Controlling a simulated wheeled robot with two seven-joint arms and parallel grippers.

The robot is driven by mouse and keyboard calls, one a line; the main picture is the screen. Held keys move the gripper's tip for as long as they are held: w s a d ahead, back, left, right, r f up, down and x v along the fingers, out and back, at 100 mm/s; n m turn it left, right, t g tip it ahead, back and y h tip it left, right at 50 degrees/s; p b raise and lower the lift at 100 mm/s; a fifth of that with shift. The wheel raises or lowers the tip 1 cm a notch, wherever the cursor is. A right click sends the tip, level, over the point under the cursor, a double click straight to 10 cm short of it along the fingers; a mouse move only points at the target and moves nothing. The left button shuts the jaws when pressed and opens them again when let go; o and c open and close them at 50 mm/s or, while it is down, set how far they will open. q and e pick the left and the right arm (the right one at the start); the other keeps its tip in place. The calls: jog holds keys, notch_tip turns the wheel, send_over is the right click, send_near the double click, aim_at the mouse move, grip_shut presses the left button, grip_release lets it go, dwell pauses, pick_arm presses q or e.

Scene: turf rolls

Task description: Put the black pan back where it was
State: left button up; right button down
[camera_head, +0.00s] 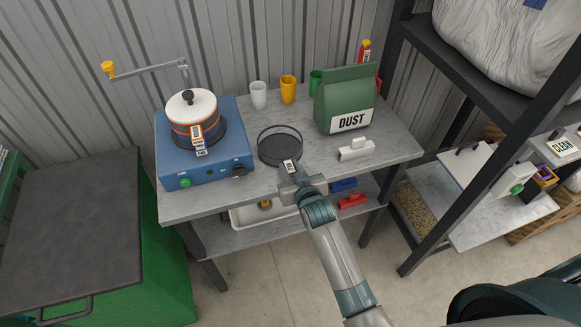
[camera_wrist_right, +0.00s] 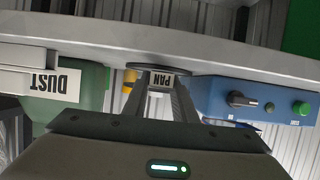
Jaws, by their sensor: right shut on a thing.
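The black pan (camera_head: 280,149) is on or just above the grey table top, between the blue stove and the green DUST bag; I cannot tell whether it touches the table. My right gripper (camera_head: 292,174) is shut on the pan's handle, at the table's front edge. In the right wrist view the handle's PAN label (camera_wrist_right: 161,80) shows between the fingers of my right gripper (camera_wrist_right: 158,88), and the pan is seen edge-on. My left gripper is not in view.
The blue stove (camera_head: 225,168) with a white-lidded pot (camera_head: 190,103) stands left of the pan. The green DUST bag (camera_head: 346,92) and a white block (camera_head: 356,149) stand right. Several cups line the back. Bare table (camera_head: 330,167) lies between pan and block.

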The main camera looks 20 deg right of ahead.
jog(key=c, duration=1.4)
grip_release()
jog(key=shift+f, duration=0.1)
jog(key=shift+c, duration=0.2)
jog(key=b+v, duration=0.2)
jog(key=v, duration=1)
jog(key=shift+b, duration=0.3)
